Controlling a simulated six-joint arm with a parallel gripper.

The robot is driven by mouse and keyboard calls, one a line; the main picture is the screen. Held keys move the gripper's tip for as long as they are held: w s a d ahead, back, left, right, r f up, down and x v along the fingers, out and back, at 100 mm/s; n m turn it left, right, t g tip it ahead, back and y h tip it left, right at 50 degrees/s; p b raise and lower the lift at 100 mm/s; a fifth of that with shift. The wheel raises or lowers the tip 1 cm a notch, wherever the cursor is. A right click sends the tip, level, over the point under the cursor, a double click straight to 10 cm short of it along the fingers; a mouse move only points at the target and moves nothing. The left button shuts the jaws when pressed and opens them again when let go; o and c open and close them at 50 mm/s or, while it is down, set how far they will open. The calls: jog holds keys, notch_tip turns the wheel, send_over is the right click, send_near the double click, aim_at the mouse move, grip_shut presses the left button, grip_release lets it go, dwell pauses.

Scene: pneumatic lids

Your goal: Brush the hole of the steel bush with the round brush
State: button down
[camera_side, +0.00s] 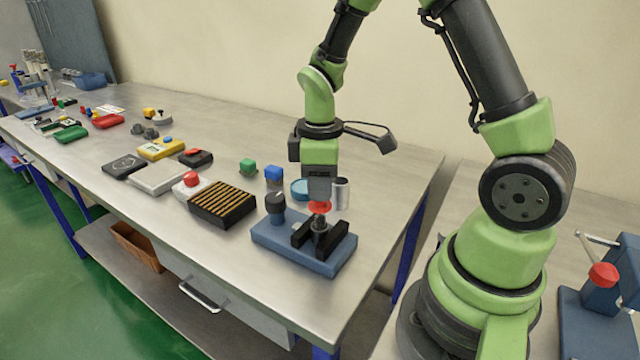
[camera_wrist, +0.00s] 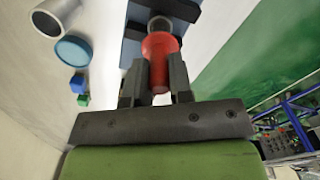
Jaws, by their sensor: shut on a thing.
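My gripper (camera_side: 319,192) points down over the blue fixture (camera_side: 285,254) near the front right of the bench. It is shut on the red handle of the round brush (camera_side: 320,207). In the wrist view the red handle (camera_wrist: 160,62) sits between my two dark fingers. The steel bush (camera_side: 319,226) seems to stand between the black clamp blocks (camera_side: 335,234) of the fixture, right below the handle. A grey round end (camera_wrist: 160,24) shows past the handle in the wrist view. The bristles are hidden, and I cannot tell how deep they are in the hole.
A dark-capped post (camera_side: 276,208) stands at the fixture's left end. Behind are a blue round dish (camera_side: 300,189), a metal cup (camera_side: 341,194), a blue block (camera_side: 273,174) and a green block (camera_side: 247,167). The bench's right end is clear.

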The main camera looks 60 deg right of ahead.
jog(key=shift+r, duration=0.6)
jog(key=shift+f, duration=1)
jog(key=shift+r, duration=3.55)
